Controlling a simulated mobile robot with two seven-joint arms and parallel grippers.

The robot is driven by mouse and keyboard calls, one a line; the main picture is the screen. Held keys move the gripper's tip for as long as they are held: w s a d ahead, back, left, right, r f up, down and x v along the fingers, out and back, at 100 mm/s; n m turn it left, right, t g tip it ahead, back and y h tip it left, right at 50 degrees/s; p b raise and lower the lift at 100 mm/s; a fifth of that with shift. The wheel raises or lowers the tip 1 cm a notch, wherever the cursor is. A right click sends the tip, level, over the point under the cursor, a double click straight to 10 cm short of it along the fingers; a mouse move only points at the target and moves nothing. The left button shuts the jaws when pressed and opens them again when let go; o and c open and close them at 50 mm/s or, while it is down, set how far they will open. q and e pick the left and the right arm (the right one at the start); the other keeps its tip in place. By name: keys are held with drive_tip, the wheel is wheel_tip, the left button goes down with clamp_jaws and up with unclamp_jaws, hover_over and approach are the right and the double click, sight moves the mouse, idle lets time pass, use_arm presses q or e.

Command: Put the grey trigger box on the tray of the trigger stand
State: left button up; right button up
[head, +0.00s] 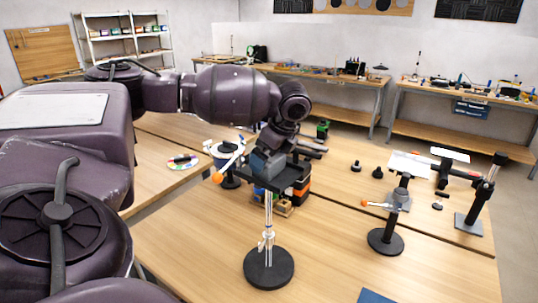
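The trigger stand (268,226) stands upright on the near table, with a round black base, a thin silver post and a flat black tray (277,182) on top. An orange ball on a white rod sticks out at its left. A small blue-grey box (267,163), which looks like the grey trigger box, is at the tray's left part. I cannot tell whether it rests on the tray or is held just above it. My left gripper (272,148) comes down over the box. Its fingers are dark and partly hidden, so their opening is unclear. My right gripper is out of view.
Orange and black blocks (302,185) stand close behind the tray. A second stand with an orange ball (385,240) is to the right, and a black clamp stand (478,206) farther right. A blue item (374,297) lies at the front edge. Table left of the stand is clear.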

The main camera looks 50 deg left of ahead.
use_arm(q)
drive_tip(key=v, duration=1.2)
drive_tip(key=shift+r+b, duration=0.15)
drive_tip(key=shift+b, duration=0.25)
